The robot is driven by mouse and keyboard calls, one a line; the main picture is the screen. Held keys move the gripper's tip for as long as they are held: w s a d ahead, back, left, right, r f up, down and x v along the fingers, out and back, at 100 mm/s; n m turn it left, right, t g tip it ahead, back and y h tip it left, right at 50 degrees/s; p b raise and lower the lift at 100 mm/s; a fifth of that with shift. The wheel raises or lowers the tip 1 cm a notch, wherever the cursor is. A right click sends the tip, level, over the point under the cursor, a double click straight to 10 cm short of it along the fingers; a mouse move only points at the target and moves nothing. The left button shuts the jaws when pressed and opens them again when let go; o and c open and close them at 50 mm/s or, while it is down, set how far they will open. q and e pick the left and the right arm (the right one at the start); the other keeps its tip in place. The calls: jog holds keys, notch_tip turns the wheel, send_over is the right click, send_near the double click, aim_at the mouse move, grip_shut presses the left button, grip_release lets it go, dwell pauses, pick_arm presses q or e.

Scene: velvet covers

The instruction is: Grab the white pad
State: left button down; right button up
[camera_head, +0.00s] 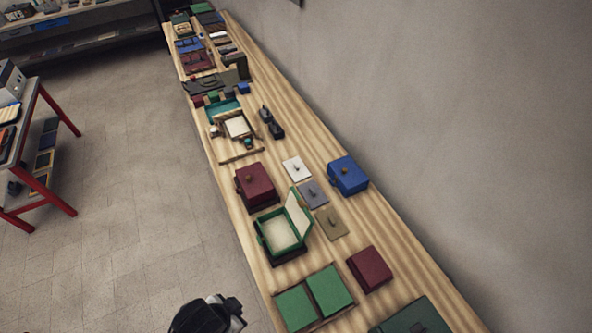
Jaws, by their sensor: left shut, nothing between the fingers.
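The white pad (296,170) lies flat on the long wooden table (292,261), with a small knob on its top. It sits between a dark red box (256,184) and a blue box (347,176), just beyond a grey-blue pad (313,196). A tan pad (332,224) lies nearer. My left gripper (210,314) is at the bottom edge of the view, over the floor side of the table, partly cut off. It is shut and empty, well apart from the white pad. My right gripper is not in view.
An open green box (262,239) with a raised lid stands just nearer than the pads. Two green panels (297,307) in a tray and a dark red block (369,268) lie at the near end. Small black items (271,124) lie beyond. A wall runs along the right.

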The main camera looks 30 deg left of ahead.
pick_arm(q)
jog(key=c, duration=1.8)
grip_release()
jog(key=o, duration=1.3)
